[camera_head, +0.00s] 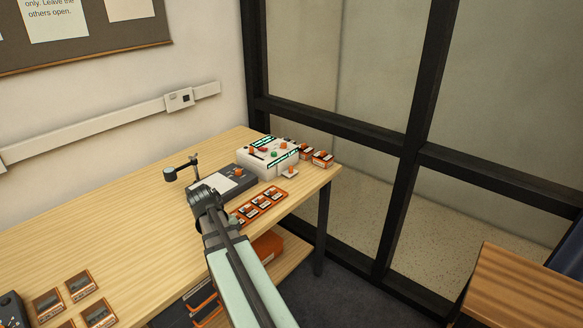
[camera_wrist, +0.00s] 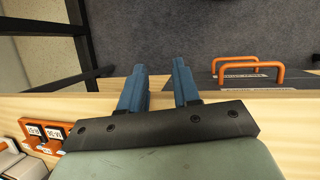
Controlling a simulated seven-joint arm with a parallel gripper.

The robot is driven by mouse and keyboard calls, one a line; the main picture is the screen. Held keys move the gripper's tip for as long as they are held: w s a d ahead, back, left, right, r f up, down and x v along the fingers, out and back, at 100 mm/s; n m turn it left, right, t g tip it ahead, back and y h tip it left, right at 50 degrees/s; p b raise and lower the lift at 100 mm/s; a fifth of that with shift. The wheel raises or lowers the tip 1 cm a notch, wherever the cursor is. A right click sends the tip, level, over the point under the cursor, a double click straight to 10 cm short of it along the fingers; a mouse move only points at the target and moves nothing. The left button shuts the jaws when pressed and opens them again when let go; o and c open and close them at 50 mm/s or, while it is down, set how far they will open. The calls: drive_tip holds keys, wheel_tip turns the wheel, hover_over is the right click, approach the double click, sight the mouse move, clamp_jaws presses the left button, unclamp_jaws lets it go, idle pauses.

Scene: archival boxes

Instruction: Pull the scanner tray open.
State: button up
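In the head view a dark grey flat device (camera_head: 228,183) with a white sheet on top stands on the table. A white device (camera_head: 267,156) with green stripes stands behind and right of it, with a small light plate bearing an orange knob (camera_head: 290,171) at its front. I cannot tell for certain which is the scanner. My gripper (camera_wrist: 160,66) shows in the wrist view as two blue fingers, apart with nothing between them, near the table's front edge. In the head view it is hidden behind my arm.
An orange rack (camera_wrist: 45,134) with labelled pieces lies left of my gripper in the wrist view. Dark boxes with orange handles (camera_wrist: 263,66) sit to the right, below the tabletop (camera_head: 120,220). Small orange boxes (camera_head: 323,158) stand at the far corner by the window.

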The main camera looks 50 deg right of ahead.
drive_tip(key=shift+n+t+y, duration=0.4)
drive_tip(key=shift+t+y, duration=0.2)
drive_tip(key=shift+t, duration=0.2)
drive_tip(key=w+r, duration=0.2)
drive_tip(key=w, duration=0.1)
drive_tip(key=w+r, duration=0.2)
drive_tip(key=shift+w, duration=0.25)
drive_tip(key=w+d+r, duration=0.1)
drive_tip(key=d, duration=0.3)
drive_tip(key=w+d+m+t, duration=0.1)
drive_tip(key=w+d, duration=0.1)
drive_tip(key=d, duration=0.2)
drive_tip(key=w+d+r+m+t, duration=0.1)
drive_tip(key=w+d, duration=0.1)
drive_tip(key=d, duration=0.2)
drive_tip(key=shift+w+d+r, duration=0.1)
drive_tip(key=shift+d+r, duration=0.05)
drive_tip(key=shift+r, duration=0.15)
drive_tip(key=w+d+r+m+t, duration=0.2)
drive_tip(key=d+r, duration=0.1)
drive_tip(key=d, duration=1)
drive_tip(key=m+t+h, duration=0.1)
drive_tip(key=m+t, duration=0.2)
approach(291, 167)
drive_tip(key=x, duration=0.9)
drive_tip(key=shift+f, duration=0.1)
clamp_jaws()
